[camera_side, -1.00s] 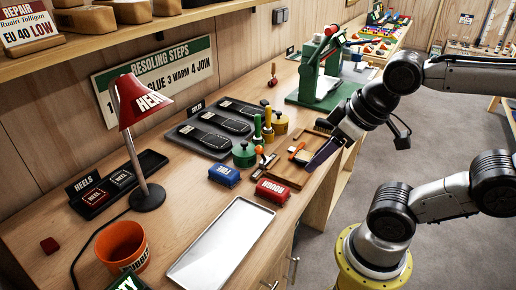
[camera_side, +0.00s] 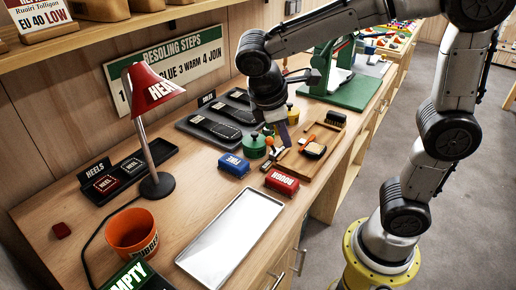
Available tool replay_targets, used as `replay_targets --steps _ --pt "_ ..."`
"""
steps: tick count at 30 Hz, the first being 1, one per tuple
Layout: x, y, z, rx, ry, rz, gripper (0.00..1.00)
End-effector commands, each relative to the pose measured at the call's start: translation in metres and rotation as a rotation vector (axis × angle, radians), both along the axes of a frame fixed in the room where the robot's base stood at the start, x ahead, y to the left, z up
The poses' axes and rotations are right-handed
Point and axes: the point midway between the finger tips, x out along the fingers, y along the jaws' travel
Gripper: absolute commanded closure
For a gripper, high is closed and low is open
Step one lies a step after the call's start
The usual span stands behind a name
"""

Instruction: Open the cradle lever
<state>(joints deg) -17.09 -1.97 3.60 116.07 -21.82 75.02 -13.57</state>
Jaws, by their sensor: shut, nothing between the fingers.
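A green bench press or cradle (camera_side: 350,98) stands at the back of the bench in the side view. My arm covers its upper part, so I cannot make out its lever or how far it is turned. A small red-tipped piece shows just left of the press, mostly hidden behind my arm. My gripper (camera_side: 284,138) points down over the bench, in front of and left of the press and apart from it. It is shut and empty, near the green pot (camera_side: 254,147) and the wooden tray.
The wooden tray (camera_side: 290,165) with brushes lies below my gripper. A blue block (camera_side: 233,165), a red block (camera_side: 282,181), black sole trays (camera_side: 195,135) and a yellow pot (camera_side: 292,115) stand close by. A lamp (camera_side: 155,95), orange bucket (camera_side: 132,232) and metal tray (camera_side: 232,235) are farther left and nearer.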

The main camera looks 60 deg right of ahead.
Motion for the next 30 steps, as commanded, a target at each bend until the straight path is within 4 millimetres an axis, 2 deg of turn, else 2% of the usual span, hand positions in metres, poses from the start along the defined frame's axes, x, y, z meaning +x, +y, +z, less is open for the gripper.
replay_targets --steps 1,9,18,24,30 --pt "0.011 0.004 -0.005 -0.042 0.050 0.042 1.00" --pt "0.057 0.025 -0.029 -0.268 0.271 0.242 1.00" --pt "0.099 0.059 -0.063 -0.515 0.476 0.423 1.00" --pt "0.113 0.077 -0.081 -0.634 0.558 0.495 1.00" --pt "0.118 0.084 -0.087 -0.674 0.586 0.519 1.00"
